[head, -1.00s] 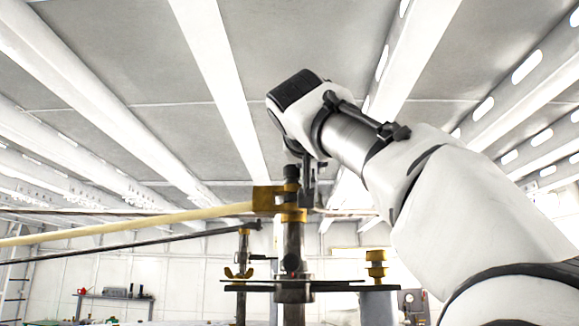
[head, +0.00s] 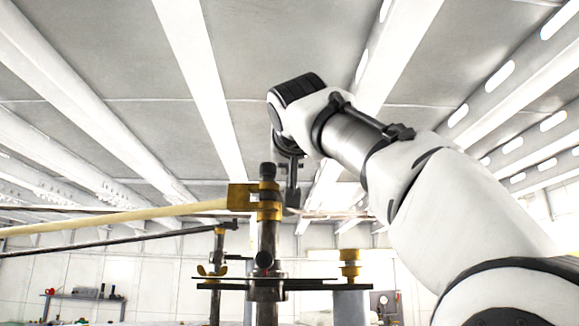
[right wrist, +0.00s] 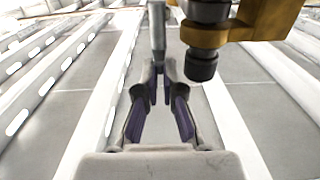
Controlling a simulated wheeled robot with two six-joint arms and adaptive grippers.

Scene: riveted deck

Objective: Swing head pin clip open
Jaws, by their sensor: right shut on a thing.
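An upright dark metal post (head: 267,238) with a black knob (head: 267,170) on top stands in the middle of the head view. A brass clamp (head: 243,196) sits around it below the knob, with a pale yellow boom running left. My right gripper (head: 292,200) hangs just right of the knob and clamp, partly hidden by its wrist. In the right wrist view my gripper (right wrist: 158,80) is shut on the end of a slim grey metal bar (right wrist: 158,28). I take this bar for the pin clip; its far end is out of frame. My left gripper does not show.
A dark flat plate (head: 215,287) crosses the post lower down. A brass fitting (head: 350,265) stands right of the post and a rod with a brass wing nut (head: 212,270) stands left of it. A dark boom (head: 130,240) runs left. The space above is clear.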

